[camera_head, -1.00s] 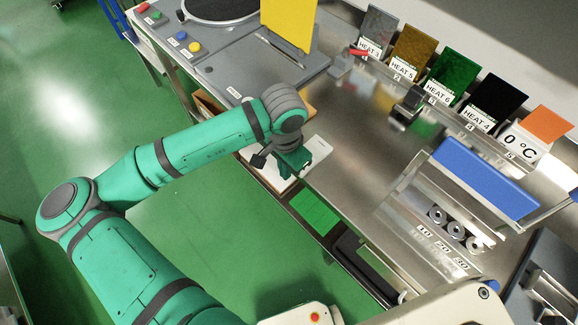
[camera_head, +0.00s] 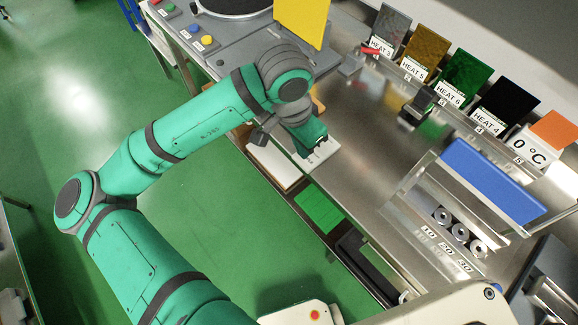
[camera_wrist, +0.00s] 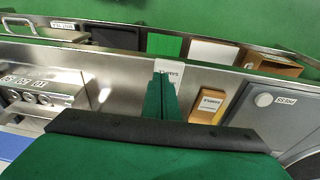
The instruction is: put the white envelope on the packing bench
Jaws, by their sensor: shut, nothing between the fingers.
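A flat white piece (camera_head: 272,163), which looks like the white envelope, lies in a bay along the near-left edge of the steel packing bench (camera_head: 345,170). It also shows in the wrist view (camera_wrist: 213,51), beyond the bench edge and right of a green piece. My gripper (camera_head: 313,150) is at the bench edge, to the right of the white piece and apart from it. In the wrist view my green fingers (camera_wrist: 163,90) are together and hold nothing. A small white label (camera_wrist: 170,70) with partly hidden lettering is just behind the fingertips.
A green piece (camera_head: 319,207) and a dark tray (camera_head: 362,262) sit along the same edge. A brown box (camera_wrist: 210,105) stands on the bench. HEAT cards (camera_head: 461,80) line the back; a blue panel (camera_head: 492,180) and weights (camera_head: 460,232) are at right. The bench middle is mostly clear.

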